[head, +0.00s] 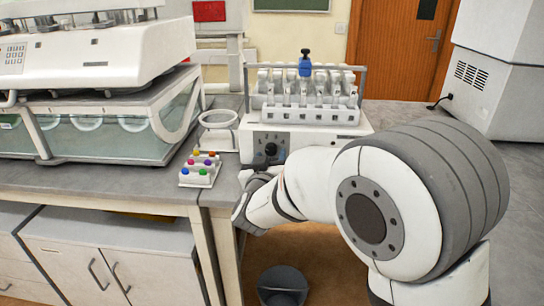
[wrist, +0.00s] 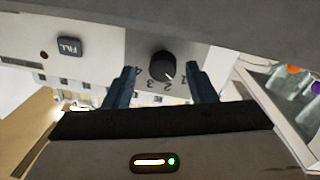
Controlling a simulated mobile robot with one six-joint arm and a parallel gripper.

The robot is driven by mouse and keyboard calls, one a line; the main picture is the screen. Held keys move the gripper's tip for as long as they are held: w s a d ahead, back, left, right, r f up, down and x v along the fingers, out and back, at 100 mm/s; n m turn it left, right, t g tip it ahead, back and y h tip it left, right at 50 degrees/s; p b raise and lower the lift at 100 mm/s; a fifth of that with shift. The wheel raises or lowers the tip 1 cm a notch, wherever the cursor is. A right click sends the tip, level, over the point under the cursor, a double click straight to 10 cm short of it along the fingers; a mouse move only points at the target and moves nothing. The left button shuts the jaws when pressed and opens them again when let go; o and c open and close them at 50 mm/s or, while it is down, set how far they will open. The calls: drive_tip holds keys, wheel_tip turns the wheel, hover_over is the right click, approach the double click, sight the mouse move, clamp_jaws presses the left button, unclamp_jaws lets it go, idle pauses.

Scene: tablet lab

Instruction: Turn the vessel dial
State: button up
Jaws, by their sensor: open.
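The vessel dial is a round black knob (head: 271,149) on the white front panel of the bench machine (head: 310,139). In the wrist view the dial (wrist: 163,65) has a white mark pointing near the printed 2, with the numbers 1 to 4 around it upside down. My gripper (wrist: 162,72) is open, with one dark finger on each side of the dial and a gap showing between each finger and the knob. Whether the fingertips reach the knob's depth cannot be told. In the head view my gripper is mostly hidden by my wrist, just below the dial.
A FILL button (wrist: 69,46) is on the same panel. A small rack with coloured caps (head: 200,169) stands left of the machine, near a white ring holder (head: 217,130). A large clear water bath (head: 90,130) fills the left bench.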

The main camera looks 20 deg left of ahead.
drive_tip(key=shift+w+a, duration=0.2)
drive_tip(key=shift+w, duration=0.4)
